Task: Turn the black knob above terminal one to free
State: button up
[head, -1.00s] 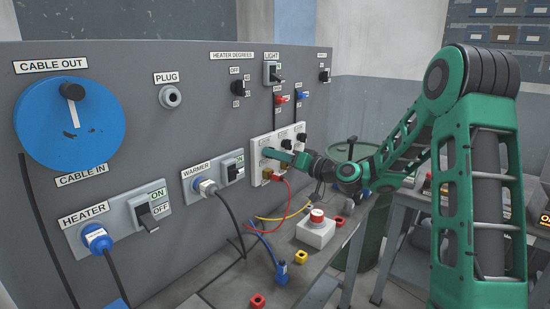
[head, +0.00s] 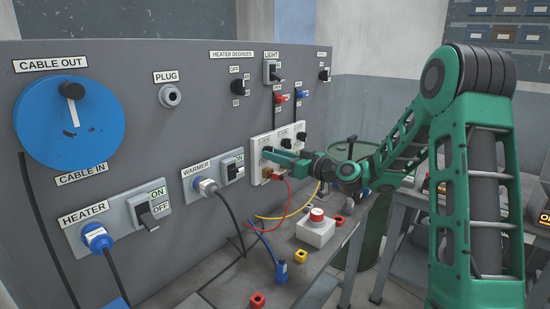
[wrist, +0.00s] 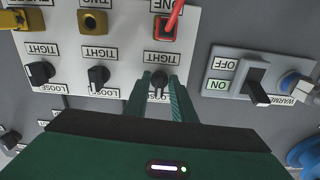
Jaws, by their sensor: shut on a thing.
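The black knob above terminal one (wrist: 159,80) is on the white terminal panel, which appears upside down in the wrist view. Its TIGHT label is above it in that picture, and the LOOSE label is partly hidden by my gripper. My gripper (wrist: 161,92) is shut on this knob, one green finger on each side. The knob's exact turn is hard to tell between the fingers. Terminal one (wrist: 166,30) is red, with a red lead in it. In the head view my gripper (head: 270,157) reaches the panel and hides this knob.
Two similar black knobs (wrist: 98,76) (wrist: 40,73) sit beside it on the panel. The warmer switch (wrist: 256,80) is on the other side. A bench below holds a red-button box (head: 316,230), loose cables and small coloured blocks.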

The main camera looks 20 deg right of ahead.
jog(key=shift+w+d, duration=0.1)
jog(key=shift+d, duration=0.2)
jog(key=o, duration=0.7)
jog(key=shift+f, duration=0.1)
jog(key=shift+o, duration=0.2)
jog(key=shift+a, duration=0.1)
jog(key=v, duration=1)
jog(key=shift+s, duration=0.3)
